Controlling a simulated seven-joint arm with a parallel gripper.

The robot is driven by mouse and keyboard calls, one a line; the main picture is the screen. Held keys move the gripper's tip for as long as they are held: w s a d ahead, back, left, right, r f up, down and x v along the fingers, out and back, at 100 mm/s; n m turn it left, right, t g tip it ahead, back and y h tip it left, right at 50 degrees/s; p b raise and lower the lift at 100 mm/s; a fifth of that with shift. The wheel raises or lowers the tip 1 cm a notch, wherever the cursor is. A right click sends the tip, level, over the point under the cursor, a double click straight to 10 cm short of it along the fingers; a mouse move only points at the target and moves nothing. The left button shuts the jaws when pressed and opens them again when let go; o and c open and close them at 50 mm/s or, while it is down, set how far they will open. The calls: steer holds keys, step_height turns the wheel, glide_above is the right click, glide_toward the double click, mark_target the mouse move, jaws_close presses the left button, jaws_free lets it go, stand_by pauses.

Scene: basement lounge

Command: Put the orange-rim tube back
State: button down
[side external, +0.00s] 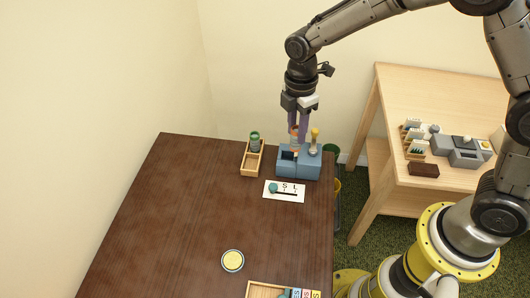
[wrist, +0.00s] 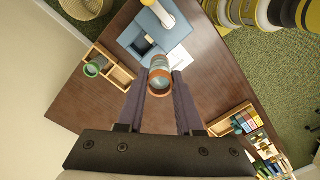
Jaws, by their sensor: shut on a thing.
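My gripper (side external: 298,136) is shut on the orange-rim tube (side external: 294,143) and holds it upright over the blue-grey holder block (side external: 299,167). In the wrist view the tube (wrist: 160,76) sits between the purple fingers (wrist: 160,88), its round end with the orange rim facing the camera. The holder also shows in the wrist view (wrist: 128,37), with an empty square socket beside the tube. A white tube with a yellow top (side external: 314,140) stands in the holder's right part. I cannot tell whether the held tube's lower end touches the holder.
A wooden tray (side external: 250,171) with a green-topped tube (side external: 255,141) stands left of the holder. A white card marked S and L (side external: 286,197) lies in front. A yellow disc (side external: 232,261) and a tray with coloured pieces (side external: 264,289) are nearer.

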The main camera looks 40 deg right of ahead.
steer(key=s+a+r, duration=0.2)
steer(key=s+a, duration=0.1)
steer(key=s, duration=0.1)
steer(key=shift+n, duration=0.3)
steer(key=shift+w+a+f, duration=0.8)
steer(key=shift+w+f, duration=1.35)
steer(key=shift+w, duration=0.05)
steer(key=shift+w+a+f, duration=0.8)
steer(key=shift+w+f, duration=1.35)
steer(key=shift+w+a+f, duration=0.8)
steer(key=shift+w+f, duration=1.35)
steer(key=shift+w, duration=0.05)
steer(key=shift+f, duration=0.1)
steer(key=c, duration=0.6)
jaws_free()
steer(key=shift+f, duration=0.1)
steer(key=shift+o, duration=0.2)
step_height(320, 180, up, 12)
steer(key=shift+r, duration=0.2)
